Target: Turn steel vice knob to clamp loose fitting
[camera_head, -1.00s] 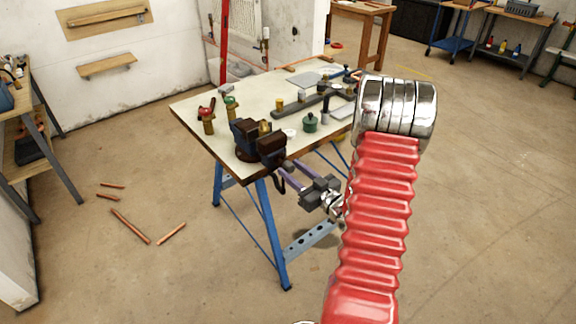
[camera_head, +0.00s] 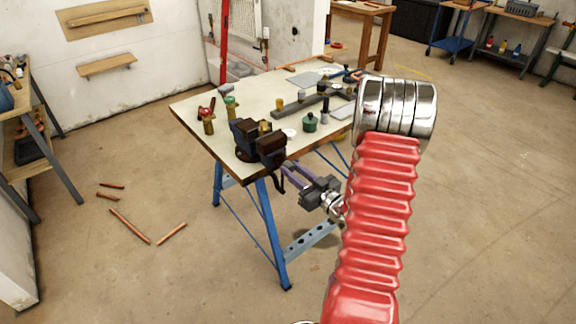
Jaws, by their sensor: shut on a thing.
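The dark vice (camera_head: 270,147) with brown jaws is mounted on the near corner of the workbench top. A small brass fitting (camera_head: 264,127) shows between its jaws; I cannot tell how tightly it sits. My gripper (camera_head: 286,170), with purple fingers, reaches in from the lower right to the front of the vice, just beyond the bench edge. It is shut on the steel vice knob, which is mostly hidden by the fingers. A dark bar hangs just below the fingertips.
The bench top (camera_head: 190,108) holds valves with red and green handles, a green pot (camera_head: 310,122) and a grey bar with fittings. Copper pipes (camera_head: 130,226) lie on the floor at left. The floor in front of the bench is otherwise clear.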

